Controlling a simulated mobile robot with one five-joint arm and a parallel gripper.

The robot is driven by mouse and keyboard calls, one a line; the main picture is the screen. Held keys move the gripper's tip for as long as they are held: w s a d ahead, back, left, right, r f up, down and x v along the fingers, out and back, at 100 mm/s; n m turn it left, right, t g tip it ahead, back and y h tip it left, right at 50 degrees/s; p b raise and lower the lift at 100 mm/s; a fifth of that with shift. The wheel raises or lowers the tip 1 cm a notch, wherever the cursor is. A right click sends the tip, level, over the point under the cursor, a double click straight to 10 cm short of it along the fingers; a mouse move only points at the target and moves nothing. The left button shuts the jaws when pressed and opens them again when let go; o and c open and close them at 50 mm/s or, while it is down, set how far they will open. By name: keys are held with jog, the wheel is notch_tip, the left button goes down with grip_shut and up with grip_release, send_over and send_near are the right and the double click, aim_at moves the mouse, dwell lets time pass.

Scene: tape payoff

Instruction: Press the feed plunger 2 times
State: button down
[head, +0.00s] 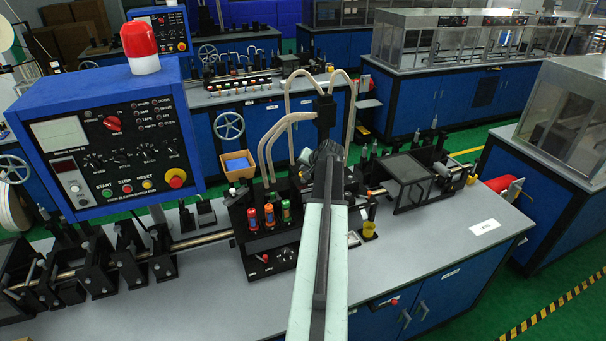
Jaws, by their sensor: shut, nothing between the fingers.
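My arm reaches from the bottom middle over the grey bench. My gripper (328,152) is at its far end, small and dark against the black machine head behind it. It is shut and empty. I cannot tell whether my gripper touches anything.
A blue control box (112,145) with a red lamp (140,45) stands at the left. An orange bin (238,165) sits behind the block. Pale hoses (268,150) arch beside my gripper. A dark framed panel (407,168) stands at the right. The bench's front right is mostly clear.

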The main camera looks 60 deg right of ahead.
jog(key=shift+f+b, duration=0.8)
jog(key=shift+f, duration=0.05)
dwell(0.5)
jog(key=shift+r, duration=0.1)
jog(key=shift+r+p, duration=1.6)
jog(key=shift+p, duration=0.1)
notch_tip(320, 180, up, 5)
jog(key=p, duration=0.5)
dwell(1.8)
